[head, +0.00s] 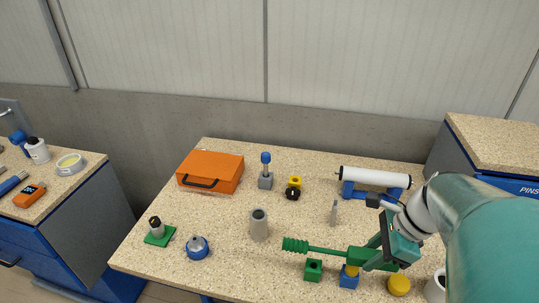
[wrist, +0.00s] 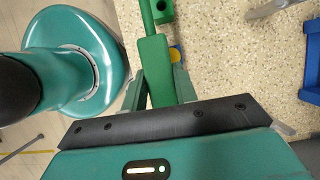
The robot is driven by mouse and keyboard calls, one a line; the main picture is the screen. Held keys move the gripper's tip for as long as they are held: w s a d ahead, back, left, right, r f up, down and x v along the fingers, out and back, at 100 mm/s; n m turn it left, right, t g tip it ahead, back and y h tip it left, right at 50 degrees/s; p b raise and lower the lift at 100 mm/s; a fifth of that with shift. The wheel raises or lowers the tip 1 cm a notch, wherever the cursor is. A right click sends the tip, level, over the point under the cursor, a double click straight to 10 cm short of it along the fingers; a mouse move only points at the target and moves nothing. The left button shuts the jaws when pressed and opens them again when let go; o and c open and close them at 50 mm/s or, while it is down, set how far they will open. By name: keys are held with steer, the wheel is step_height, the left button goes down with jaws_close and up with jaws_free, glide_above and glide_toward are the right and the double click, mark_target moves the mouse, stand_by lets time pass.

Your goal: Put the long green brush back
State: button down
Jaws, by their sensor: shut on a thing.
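The long green brush (head: 325,250) is in my gripper (head: 378,255), held by its thick handle end. It lies nearly level above the front right of the table, its ribbed head pointing left. In the wrist view the green handle (wrist: 153,55) runs up out of the picture from between the fingers of my gripper (wrist: 158,85). The brush head is outside the wrist view. A grey open-topped cylinder (head: 259,226) stands upright on the table behind and left of the brush head, apart from it.
Below the brush are a green block with a hole (head: 313,270) and a blue block (head: 348,280). A yellow round piece (head: 399,286) is to their right. A roller on blue supports (head: 375,180) and an orange case (head: 212,172) stand farther back. The table's middle is largely clear.

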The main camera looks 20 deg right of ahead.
steer(key=w+d+f, duration=0.1)
steer(key=w+f, duration=0.1)
steer(key=w, duration=0.1)
steer(key=w+d+f, duration=0.1)
steer(key=w+f, duration=0.2)
steer(key=w+d+f, duration=0.1)
steer(key=w+f, duration=0.2)
steer(key=w, duration=0.1)
steer(key=shift+d+f, duration=0.15)
steer(key=shift+d, duration=0.2)
steer(key=shift+w+f, duration=0.2)
steer(key=shift+f, duration=1.55)
steer(key=shift+f, duration=0.2)
steer(key=c, duration=1.1)
jaws_free()
steer(key=shift+w, duration=0.1)
